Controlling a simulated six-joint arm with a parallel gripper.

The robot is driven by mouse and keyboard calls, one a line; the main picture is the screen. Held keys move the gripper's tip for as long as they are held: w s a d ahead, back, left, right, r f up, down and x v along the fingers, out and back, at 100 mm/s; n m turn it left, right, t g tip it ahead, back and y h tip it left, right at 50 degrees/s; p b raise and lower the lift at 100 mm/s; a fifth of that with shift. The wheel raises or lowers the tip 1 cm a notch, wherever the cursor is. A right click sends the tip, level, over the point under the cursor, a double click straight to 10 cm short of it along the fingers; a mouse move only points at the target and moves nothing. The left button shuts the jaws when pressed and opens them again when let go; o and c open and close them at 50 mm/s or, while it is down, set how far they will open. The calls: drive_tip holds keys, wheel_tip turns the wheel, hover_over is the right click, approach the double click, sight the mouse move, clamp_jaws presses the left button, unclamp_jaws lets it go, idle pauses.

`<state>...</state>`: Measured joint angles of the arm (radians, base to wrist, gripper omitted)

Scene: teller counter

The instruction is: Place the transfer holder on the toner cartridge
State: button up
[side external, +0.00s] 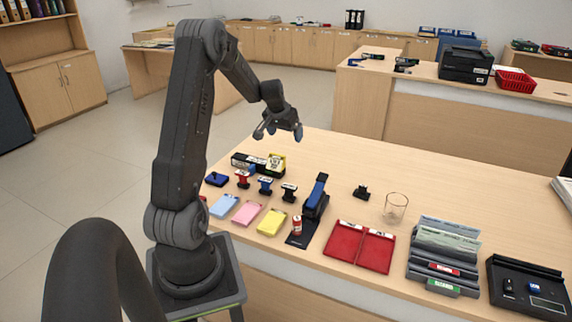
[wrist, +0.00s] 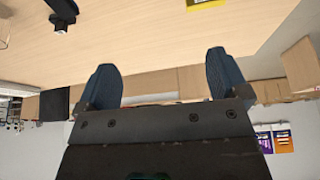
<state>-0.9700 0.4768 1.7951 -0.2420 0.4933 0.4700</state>
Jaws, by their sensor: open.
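My gripper (side external: 279,131) is open and empty, held well above the far left edge of the counter; its two blue-grey fingers (wrist: 161,75) stand wide apart in the wrist view. A long black-and-white box (side external: 246,160), possibly the toner cartridge, lies on the counter below it, beside a yellow-and-black box (side external: 277,163). I cannot tell for sure which thing is the transfer holder. Small stamp-like holders stand in a row: a red one (side external: 243,179), a blue one (side external: 265,186) and a dark one (side external: 289,192). Their labels are too small to read.
Blue, pink and yellow pads (side external: 247,212) lie in front of the stamps. The counter's far middle (side external: 400,168) is clear.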

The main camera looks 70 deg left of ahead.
drive_tip(key=d+r+m, duration=0.1)
drive_tip(key=d+r, duration=0.3)
drive_tip(key=d, duration=0.4)
drive_tip(key=w+d+r+m+t+h, duration=0.15)
drive_tip(key=d+r, duration=0.25)
drive_tip(key=d, duration=0.5)
drive_tip(key=d+r+m, duration=0.2)
drive_tip(key=d+r, duration=0.2)
drive_tip(key=d, duration=0.4)
drive_tip(key=s+d+r+m+h, duration=0.1)
drive_tip(key=s+d+m, duration=0.2)
drive_tip(key=s+d, duration=1.2)
drive_tip(key=d, duration=0.3)
drive_tip(key=shift+s+r, duration=0.2)
drive_tip(key=shift+r, duration=0.05)
